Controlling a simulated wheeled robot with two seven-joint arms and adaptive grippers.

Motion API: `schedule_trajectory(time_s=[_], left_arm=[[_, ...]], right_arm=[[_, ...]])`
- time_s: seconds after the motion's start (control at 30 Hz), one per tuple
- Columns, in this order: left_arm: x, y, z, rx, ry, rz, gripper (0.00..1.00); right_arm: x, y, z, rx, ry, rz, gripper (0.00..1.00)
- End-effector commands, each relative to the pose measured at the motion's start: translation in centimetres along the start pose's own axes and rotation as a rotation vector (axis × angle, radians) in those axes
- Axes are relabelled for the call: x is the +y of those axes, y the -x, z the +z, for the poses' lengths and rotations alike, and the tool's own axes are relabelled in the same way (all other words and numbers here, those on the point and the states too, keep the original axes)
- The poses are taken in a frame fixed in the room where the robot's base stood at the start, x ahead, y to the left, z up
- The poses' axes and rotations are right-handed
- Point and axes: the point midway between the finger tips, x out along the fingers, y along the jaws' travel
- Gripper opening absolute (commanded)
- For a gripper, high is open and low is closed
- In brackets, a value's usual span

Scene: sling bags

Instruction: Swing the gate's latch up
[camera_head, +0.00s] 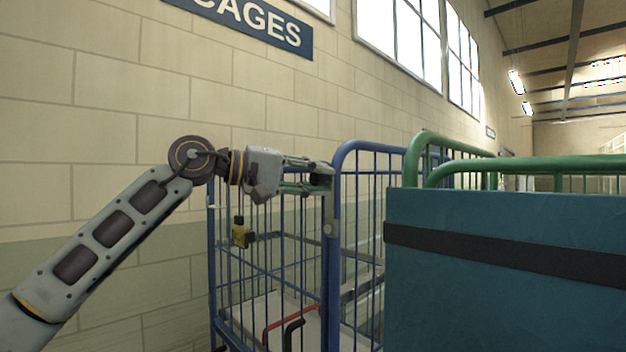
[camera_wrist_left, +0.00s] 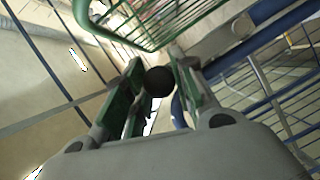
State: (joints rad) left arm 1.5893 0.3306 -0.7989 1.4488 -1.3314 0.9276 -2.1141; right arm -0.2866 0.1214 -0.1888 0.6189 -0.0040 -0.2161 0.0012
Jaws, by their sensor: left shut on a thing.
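The blue cage's gate (camera_head: 267,262) stands at the centre left in the head view, with blue posts and upright bars. My left gripper (camera_head: 322,180) reaches across to the top of the gate's near post. In the left wrist view, the two green-padded fingers (camera_wrist_left: 157,72) are closed on a round black knob (camera_wrist_left: 158,82), which I take to be the latch's end. A grey plate (camera_wrist_left: 226,38) lies along the blue post beyond it. Most of the latch is hidden by the fingers in the head view, so its angle cannot be told. My right gripper is not in view.
A large teal box with a black strap (camera_head: 500,290) fills the right foreground. Green cage frames (camera_head: 465,142) rise behind it. A yellow and black fitting (camera_head: 239,232) hangs at the gate's left. Red and black handles (camera_head: 292,325) show low inside. A block wall (camera_head: 110,120) stands behind.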

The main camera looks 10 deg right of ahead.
Motion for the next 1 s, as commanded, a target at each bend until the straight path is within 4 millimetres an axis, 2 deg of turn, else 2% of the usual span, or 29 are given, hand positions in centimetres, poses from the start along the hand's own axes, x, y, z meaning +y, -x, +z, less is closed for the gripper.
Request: schedule_trajectory(time_s=[0.27, 0.3, 0.47, 0.77, 1.0], left_arm=[[-0.2, -0.2, 0.3, -0.006, -0.004, -0.006, 0.00], [-0.2, -0.2, 0.3, -0.006, -0.004, -0.006, 0.27], [-0.2, -0.2, 0.2, -0.005, -0.003, -0.005, 0.48], [-0.1, -0.1, 0.1, -0.002, -0.002, -0.003, 0.49], [-0.1, 0.6, 0.0, -0.001, -0.002, -0.001, 0.49]], right_arm=[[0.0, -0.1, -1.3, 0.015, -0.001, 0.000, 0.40], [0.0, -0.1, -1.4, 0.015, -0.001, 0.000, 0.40], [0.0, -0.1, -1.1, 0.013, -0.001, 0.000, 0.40], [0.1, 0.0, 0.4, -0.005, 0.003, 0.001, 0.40], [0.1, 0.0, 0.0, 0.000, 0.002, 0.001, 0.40]])
